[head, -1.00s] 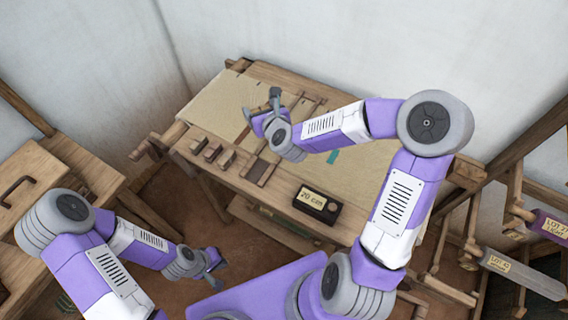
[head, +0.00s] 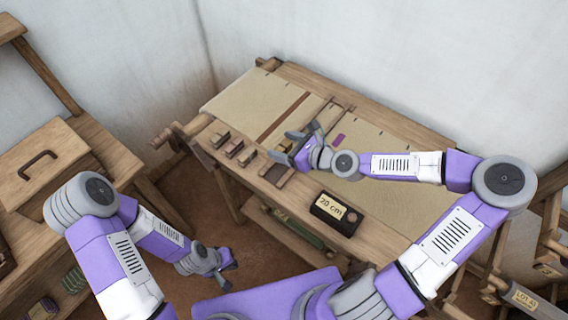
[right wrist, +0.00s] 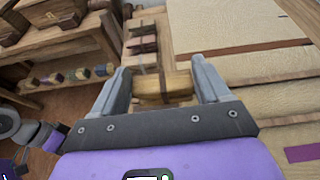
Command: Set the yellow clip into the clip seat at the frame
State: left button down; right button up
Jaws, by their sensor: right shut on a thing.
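My right gripper (head: 285,145) is over the front left part of the loom. In the right wrist view its fingers (right wrist: 163,85) are shut on a yellowish wooden block (right wrist: 164,88), which I take to be the yellow clip. The block lies crosswise between the fingertips, above the wooden front rail. Small dark wooden blocks (head: 234,148) stand in a row on the rail; I cannot tell which part is the clip seat. My left gripper (head: 228,264) hangs low, away from the loom; its jaw opening is unclear.
Beige cloth (head: 260,100) with a brown stripe covers the loom top. A dark box marked 20 cm (head: 336,210) stands on the front rail. A wooden chest (head: 42,165) is at the left. Several coloured spools (right wrist: 70,77) lie on a shelf.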

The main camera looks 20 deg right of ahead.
notch_tip(320, 180, down, 7)
jog(key=b, duration=0.3)
jog(key=shift+r, duration=0.1)
jog(key=o, duration=1)
jog(key=shift+d+r, duration=0.1)
jog(key=p+v, duration=0.5)
jog(key=v, duration=0.5)
jog(key=shift+p, duration=0.35)
jog(key=shift+p+v, duration=0.35)
jog(key=shift+v, duration=0.55)
